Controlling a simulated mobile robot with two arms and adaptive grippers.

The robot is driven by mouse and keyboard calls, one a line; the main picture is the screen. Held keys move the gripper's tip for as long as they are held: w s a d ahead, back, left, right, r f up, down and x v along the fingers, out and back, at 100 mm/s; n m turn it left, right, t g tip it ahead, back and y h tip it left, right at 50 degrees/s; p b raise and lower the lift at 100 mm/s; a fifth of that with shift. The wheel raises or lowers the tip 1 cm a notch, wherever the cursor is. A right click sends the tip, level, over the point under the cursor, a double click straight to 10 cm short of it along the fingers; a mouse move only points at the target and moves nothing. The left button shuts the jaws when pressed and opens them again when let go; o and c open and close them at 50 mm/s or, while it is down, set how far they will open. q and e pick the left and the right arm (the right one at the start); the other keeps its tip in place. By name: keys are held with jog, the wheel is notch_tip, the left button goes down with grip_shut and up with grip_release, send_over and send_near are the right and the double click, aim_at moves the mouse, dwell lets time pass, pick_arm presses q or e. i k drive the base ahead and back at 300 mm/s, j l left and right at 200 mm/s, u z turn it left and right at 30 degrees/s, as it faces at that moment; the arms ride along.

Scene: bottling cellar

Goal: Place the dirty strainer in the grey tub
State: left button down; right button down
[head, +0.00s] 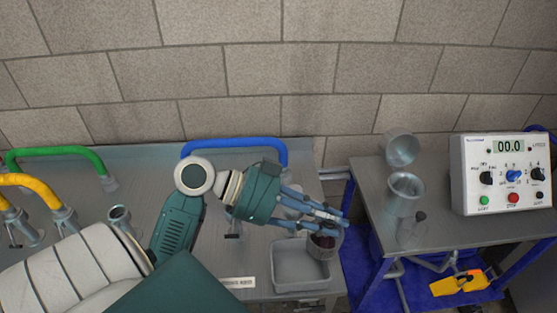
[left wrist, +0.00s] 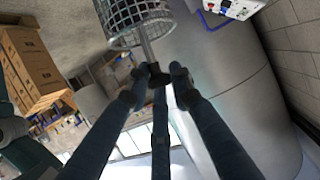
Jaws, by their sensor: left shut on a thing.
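The dirty strainer (head: 322,246) is a small mesh basket with dark residue inside. It shows at the right rear corner of the grey tub (head: 277,268), overlapping its rim; I cannot tell its exact height over the tub. My left gripper (head: 338,216) is shut on the strainer's handle. In the left wrist view, the strainer's wire basket (left wrist: 135,14) lies beyond the fingertips of my left gripper (left wrist: 160,78), with the handle running between them. The visible tub floor looks empty. My right gripper is not in view.
A small label plate (head: 237,283) lies left of the tub. Green (head: 55,152), yellow (head: 28,181) and blue (head: 235,144) hoses stand on the bench. A gap separates it from the right table, with metal vessels (head: 404,192) and a control box (head: 502,172).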

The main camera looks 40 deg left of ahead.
aim_at(298, 270)
jog(key=l+u, duration=0.2)
jog(key=u, duration=1.15)
jog(key=k+l+u, duration=0.15)
jog(key=l, duration=0.3)
